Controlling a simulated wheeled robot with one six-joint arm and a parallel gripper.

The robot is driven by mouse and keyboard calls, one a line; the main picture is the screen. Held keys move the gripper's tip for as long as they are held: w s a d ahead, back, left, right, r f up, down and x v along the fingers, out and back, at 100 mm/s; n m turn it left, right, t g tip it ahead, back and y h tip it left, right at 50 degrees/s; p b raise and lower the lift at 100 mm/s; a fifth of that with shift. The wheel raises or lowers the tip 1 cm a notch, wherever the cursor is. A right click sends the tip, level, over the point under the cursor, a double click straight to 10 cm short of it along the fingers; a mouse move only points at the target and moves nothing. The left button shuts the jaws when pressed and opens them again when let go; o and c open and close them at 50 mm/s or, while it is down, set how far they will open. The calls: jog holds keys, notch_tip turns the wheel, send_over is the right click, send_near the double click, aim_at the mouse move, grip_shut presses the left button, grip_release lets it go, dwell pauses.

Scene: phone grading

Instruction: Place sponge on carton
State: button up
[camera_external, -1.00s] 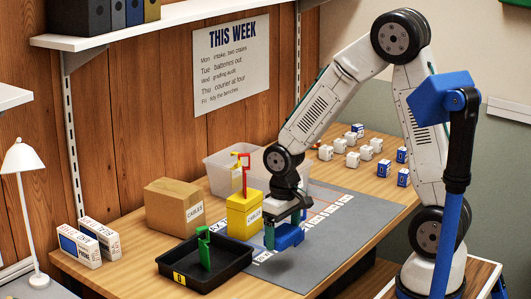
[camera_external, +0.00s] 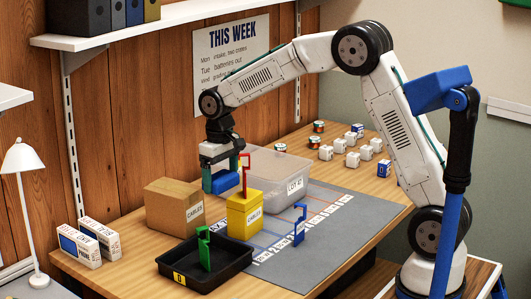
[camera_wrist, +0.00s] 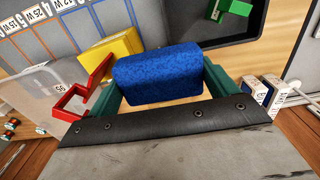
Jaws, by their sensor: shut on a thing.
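My gripper (camera_external: 220,170) is shut on a blue sponge (camera_external: 222,184) and holds it in the air. In the wrist view the sponge (camera_wrist: 157,75) sits level between the two green fingers. A brown carton (camera_external: 166,208) with a white label stands closed on the table at the wall side. In the external view, the sponge appears above and to the right of the carton, apart from it; the exact offset in depth is hard to tell. I cannot make out the carton in the wrist view.
A yellow box (camera_external: 243,216) with a red bracket (camera_external: 245,172) on it stands right of the carton. A black tray (camera_external: 178,270) with a green bracket is in front. A clear bin (camera_external: 285,185) stands behind. A blue bracket (camera_external: 299,222) stands on the grey mat (camera_external: 330,232).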

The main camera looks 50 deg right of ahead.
send_over(188, 192)
jog(key=shift+s+a+f, duration=0.1)
jog(key=shift+f, duration=2.25)
jog(key=shift+f, duration=0.1)
jog(key=o, duration=0.8)
